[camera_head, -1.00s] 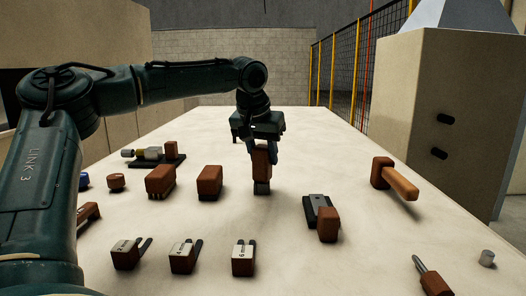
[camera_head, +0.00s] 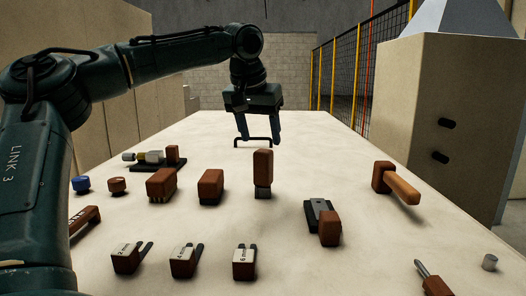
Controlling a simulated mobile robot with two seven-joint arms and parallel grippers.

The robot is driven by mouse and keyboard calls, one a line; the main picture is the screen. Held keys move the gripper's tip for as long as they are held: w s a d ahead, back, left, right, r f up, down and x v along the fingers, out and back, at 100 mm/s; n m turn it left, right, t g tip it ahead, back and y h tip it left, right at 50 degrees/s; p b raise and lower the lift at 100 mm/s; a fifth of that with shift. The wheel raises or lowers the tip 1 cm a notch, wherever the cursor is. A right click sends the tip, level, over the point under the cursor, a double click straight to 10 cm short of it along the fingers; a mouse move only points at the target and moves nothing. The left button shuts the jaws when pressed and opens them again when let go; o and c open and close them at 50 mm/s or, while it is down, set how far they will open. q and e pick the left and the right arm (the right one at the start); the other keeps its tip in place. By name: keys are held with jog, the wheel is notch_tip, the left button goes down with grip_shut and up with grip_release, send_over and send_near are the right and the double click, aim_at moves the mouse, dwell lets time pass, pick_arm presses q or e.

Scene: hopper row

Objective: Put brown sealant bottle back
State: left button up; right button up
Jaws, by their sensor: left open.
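A tall brown block-shaped item with a dark lower end (camera_head: 263,165) stands upright on the table; it looks like the brown sealant bottle, though no label is readable. My left gripper (camera_head: 258,138) is open and empty, above and beyond this item and apart from it. A thin black bracket (camera_head: 253,139) shows between its fingertips, on the table farther back. My right gripper is not in view.
Brown blocks (camera_head: 211,185) and (camera_head: 161,184) stand left of the bottle. Labelled feeler blocks (camera_head: 244,262) line the front. A scraper-like tool (camera_head: 328,225), a wooden-handled mallet (camera_head: 401,187) and a grey cap (camera_head: 489,262) lie right. The far table (camera_head: 310,130) is clear.

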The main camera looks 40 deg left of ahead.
pick_arm(q)
jog(key=shift+v, duration=2.75)
